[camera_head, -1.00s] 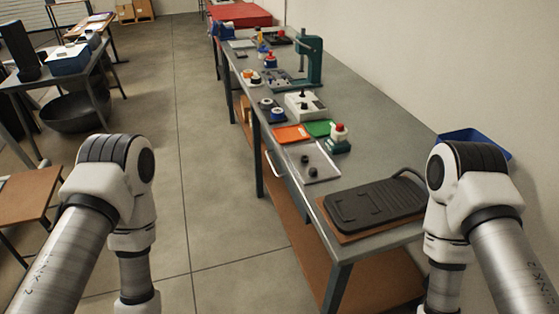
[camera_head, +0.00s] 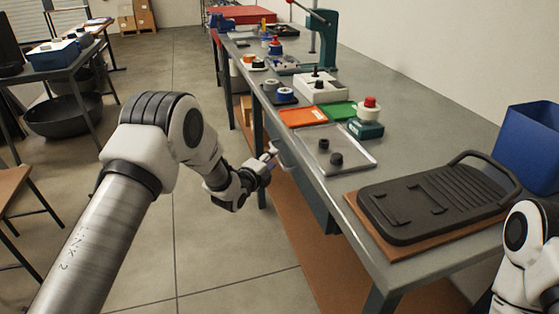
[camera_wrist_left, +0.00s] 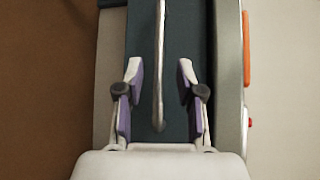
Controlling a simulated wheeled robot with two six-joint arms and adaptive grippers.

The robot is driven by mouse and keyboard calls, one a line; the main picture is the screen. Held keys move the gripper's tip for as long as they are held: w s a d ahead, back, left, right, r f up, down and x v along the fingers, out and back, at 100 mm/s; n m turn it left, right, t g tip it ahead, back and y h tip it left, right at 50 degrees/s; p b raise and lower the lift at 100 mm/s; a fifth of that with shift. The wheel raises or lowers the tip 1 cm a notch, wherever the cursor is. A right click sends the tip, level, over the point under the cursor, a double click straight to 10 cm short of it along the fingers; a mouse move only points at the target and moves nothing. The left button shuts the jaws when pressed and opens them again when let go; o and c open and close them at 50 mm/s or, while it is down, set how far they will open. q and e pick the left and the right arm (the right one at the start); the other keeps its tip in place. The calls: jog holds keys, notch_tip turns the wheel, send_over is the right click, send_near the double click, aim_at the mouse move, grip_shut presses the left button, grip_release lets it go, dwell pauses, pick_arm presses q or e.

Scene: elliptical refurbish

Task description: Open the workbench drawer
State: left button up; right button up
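The workbench (camera_head: 415,100) runs along the wall. Its drawer (camera_head: 312,195) has a dark blue-grey front below the table top, and the front looks flush with the bench side. My left gripper (camera_head: 273,154) is at the drawer front by the handle, which it partly hides in the head view. In the left wrist view the silver handle (camera_wrist_left: 160,70) stands out against the dark drawer front (camera_wrist_left: 140,30). My left gripper (camera_wrist_left: 158,95) is open there, one finger on each side of the handle, with gaps visible. My right gripper is out of view.
A black ribbed case (camera_head: 430,200) lies on a brown board at the near end of the bench. A grey tray (camera_head: 350,160), an orange panel (camera_head: 302,117) and a blue bin (camera_head: 530,150) are on or by the bench.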

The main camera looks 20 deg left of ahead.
pick_arm(q)
jog(key=x, duration=0.4)
jog(key=shift+w+f, duration=0.1)
jog(key=shift+w, duration=0.15)
grip_shut()
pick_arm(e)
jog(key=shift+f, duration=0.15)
pick_arm(q)
jog(key=shift+s, duration=0.1)
